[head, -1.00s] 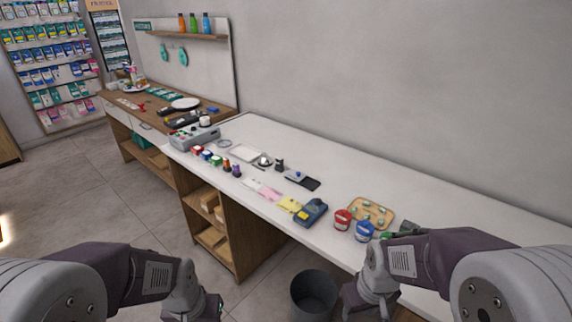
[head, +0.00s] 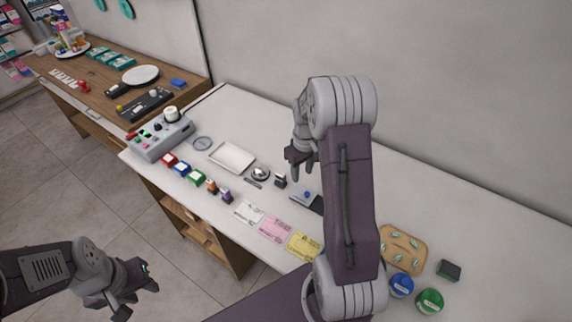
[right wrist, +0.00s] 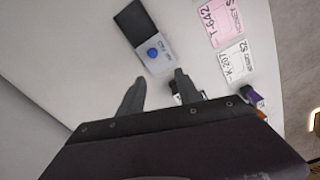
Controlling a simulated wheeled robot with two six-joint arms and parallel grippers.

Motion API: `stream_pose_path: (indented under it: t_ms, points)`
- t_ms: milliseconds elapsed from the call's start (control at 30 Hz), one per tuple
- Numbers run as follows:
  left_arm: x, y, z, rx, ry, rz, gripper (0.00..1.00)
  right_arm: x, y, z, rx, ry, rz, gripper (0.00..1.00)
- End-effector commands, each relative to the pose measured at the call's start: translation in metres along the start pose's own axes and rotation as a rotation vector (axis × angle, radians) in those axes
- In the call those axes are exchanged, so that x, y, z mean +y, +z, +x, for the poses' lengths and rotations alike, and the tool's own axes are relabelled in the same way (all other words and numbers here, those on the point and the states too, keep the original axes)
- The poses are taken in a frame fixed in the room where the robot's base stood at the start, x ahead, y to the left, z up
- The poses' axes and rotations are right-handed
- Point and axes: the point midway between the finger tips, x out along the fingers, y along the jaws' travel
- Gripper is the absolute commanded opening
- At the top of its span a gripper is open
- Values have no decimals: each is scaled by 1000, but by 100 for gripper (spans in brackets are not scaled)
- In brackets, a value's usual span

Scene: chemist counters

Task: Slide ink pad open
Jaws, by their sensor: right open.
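The ink pad (head: 306,196) lies on the white counter, with a light grey part bearing a blue knob and a dark part beside it. My right arm partly hides it in the head view. In the right wrist view the ink pad (right wrist: 156,54) shows whole, just beyond the fingertips, its dark end pointing up-left. My right gripper (head: 301,168) is open and empty above the counter, apart from the pad; its fingers (right wrist: 160,82) spread in the wrist view. My left gripper (head: 137,298) is open and empty over the floor, left of the counter.
A small black stamp (head: 280,181) and a metal dish (head: 260,173) stand close left of the pad. White, pink and yellow slips (head: 275,230) lie in front. Blue and green jars (head: 401,285) and a wooden board (head: 404,248) are to the right. The counter's back is clear.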

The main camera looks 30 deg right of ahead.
Motion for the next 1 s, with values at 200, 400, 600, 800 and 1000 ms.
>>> stream_pose_path:
  t_ms: [200,400,600,800,1000]
  points:
    - [0,-1,-13,-1,0,0,36,12,15,-1,-28,-15,47,41]
    - [0,-1,-14,-1,0,0,36,12,16,12,-30,-16,47,41]
    - [0,-2,-20,0,0,0,36,10,17,54,-31,-17,47,41]
    - [0,-3,-24,0,0,0,36,10,17,84,-28,-16,47,41]
    - [0,-3,-24,0,0,0,36,10,17,91,-26,-14,47,41]
